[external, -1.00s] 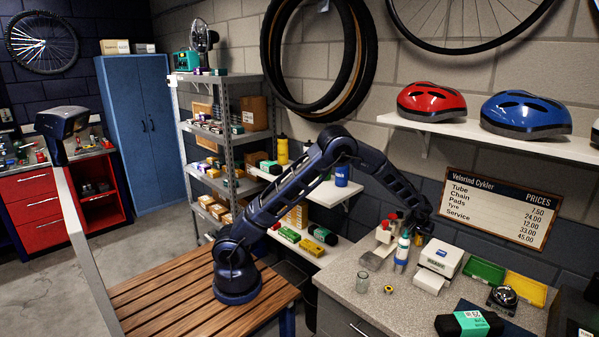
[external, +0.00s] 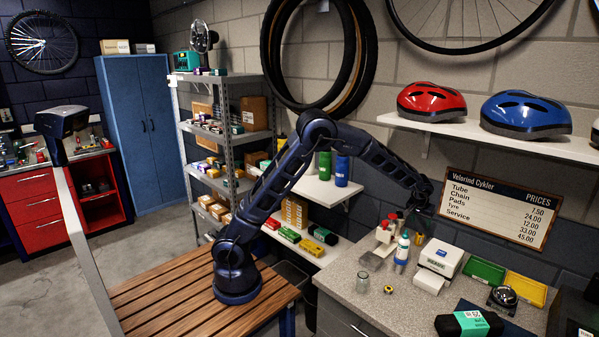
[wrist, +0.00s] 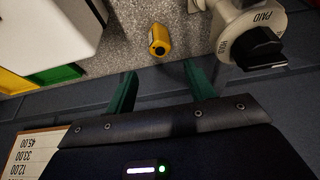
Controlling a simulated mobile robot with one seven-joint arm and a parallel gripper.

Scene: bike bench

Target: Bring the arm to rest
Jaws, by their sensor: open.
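My gripper (external: 416,226) is at the end of my raised arm, above the back of the grey counter (external: 345,290) and left of the price sign. In the wrist view, its two green fingers (wrist: 161,68) are spread apart with nothing between them. My arm bends up and over from its base on the slatted wooden bench. In the external view the fingertips are small and dark, hard to make out.
A white box (external: 441,257), green tray (external: 484,271) and yellow tray (external: 525,289) lie to the right. A shelf with helmets (external: 431,101) and the price sign (external: 498,208) are close by.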

